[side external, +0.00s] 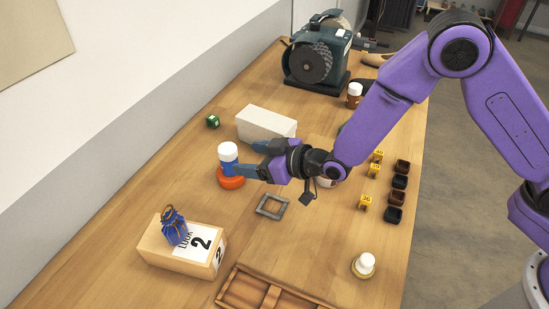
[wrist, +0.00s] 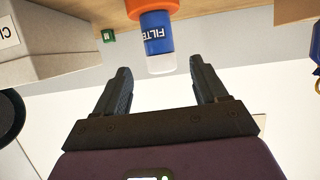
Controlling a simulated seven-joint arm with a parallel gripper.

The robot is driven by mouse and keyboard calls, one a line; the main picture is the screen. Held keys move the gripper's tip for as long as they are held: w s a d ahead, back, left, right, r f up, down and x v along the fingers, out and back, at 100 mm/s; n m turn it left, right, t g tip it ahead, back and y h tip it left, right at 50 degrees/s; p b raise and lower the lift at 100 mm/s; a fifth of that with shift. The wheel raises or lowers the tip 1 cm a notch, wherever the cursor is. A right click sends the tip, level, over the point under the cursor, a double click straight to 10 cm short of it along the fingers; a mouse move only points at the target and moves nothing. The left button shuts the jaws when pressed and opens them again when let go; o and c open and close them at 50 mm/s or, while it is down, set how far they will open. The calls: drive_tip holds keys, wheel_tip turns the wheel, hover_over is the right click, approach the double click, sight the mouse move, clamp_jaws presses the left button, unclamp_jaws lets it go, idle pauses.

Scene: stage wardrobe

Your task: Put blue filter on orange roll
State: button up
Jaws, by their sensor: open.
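The blue filter (side external: 228,155), a small blue cylinder with a white cap, stands upright on the orange roll (side external: 232,182). In the wrist view, which is upside down, the filter (wrist: 158,35) shows its lettering, and its blue end meets the orange roll (wrist: 150,6). My gripper (side external: 252,158) is open and empty, just right of the filter in the side view. In the wrist view the white cap lies between the spread fingertips (wrist: 160,70). The fingers do not appear to touch the filter; the exact gap is hard to tell.
A white block (side external: 266,124) lies behind my gripper, and a green die (side external: 213,121) is by the wall. A grey square frame (side external: 271,207) lies in front. A box with a blue pouch (side external: 174,228) on it and a wooden tray (side external: 268,290) are nearer. Small dark cups (side external: 397,197) line the right.

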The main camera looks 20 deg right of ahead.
drive_tip(key=v, duration=0.6)
drive_tip(key=s+d+r+n+g+h, duration=0.1)
drive_tip(key=s+d+r+g+h, duration=0.1)
drive_tip(key=s+d, duration=0.7)
drive_tip(key=s+d+r+n+g+h, duration=0.2)
drive_tip(key=s+d+r+g+h, duration=0.1)
drive_tip(key=s+d, duration=0.7)
drive_tip(key=s+d+r+n+g+h, duration=0.1)
drive_tip(key=s+d+r+g+h, duration=0.1)
drive_tip(key=s+d+g, duration=0.3)
drive_tip(key=s+d+h, duration=0.1)
drive_tip(key=s+d, duration=0.3)
drive_tip(key=d, duration=0.3)
drive_tip(key=shift+s+r, duration=0.25)
drive_tip(key=shift+r, duration=0.1)
